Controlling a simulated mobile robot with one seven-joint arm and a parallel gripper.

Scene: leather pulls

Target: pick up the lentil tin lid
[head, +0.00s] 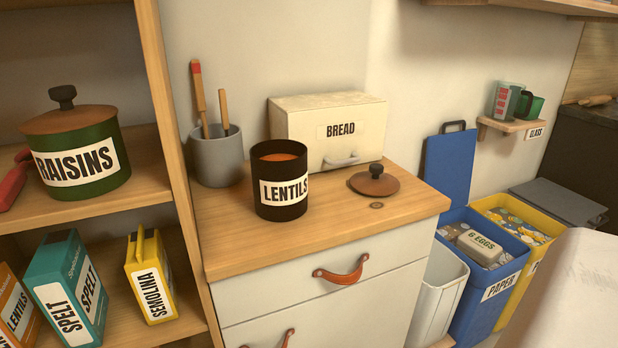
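The lentil tin lid (374,182) is a brown disc with a dark knob on top. It lies flat, knob up, on the wooden cabinet top (330,230), near its right side. The dark lentil tin (282,213), labelled LENTILS, stands open to the left of the lid and apart from it, with orange-brown contents showing. My gripper is not in view.
A cream bread box (328,120) stands behind the lid. A grey pot (216,158) with utensils is at the back left. Shelves with a raisins tin (80,150) are left. Blue (488,285) and yellow (520,222) bins stand right. The cabinet top before the lid is clear.

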